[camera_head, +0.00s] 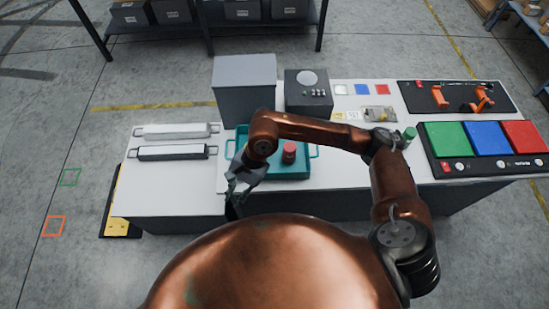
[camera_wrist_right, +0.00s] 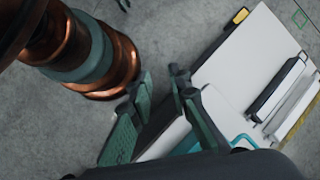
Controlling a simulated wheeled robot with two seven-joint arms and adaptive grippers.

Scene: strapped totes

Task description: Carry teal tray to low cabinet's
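The teal tray (camera_head: 300,171) lies on the white worktop with a loop handle at each side. A red cylindrical object (camera_head: 289,152) stands in it. My right arm crosses over the tray and hides part of it. My right gripper (camera_head: 234,199) is at the tray's near left side, with its fingers apart and nothing between them. In the right wrist view its fingers (camera_wrist_right: 163,80) are spread, and a teal tray edge (camera_wrist_right: 243,138) shows past them. The white-topped unit (camera_head: 150,200) at left appears to be the low cabinet. My left gripper is not in view.
A grey box (camera_head: 244,85) and a dark device (camera_head: 308,90) stand behind the tray. Coloured panels (camera_head: 487,138) and a green cylinder (camera_head: 410,133) are at right.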

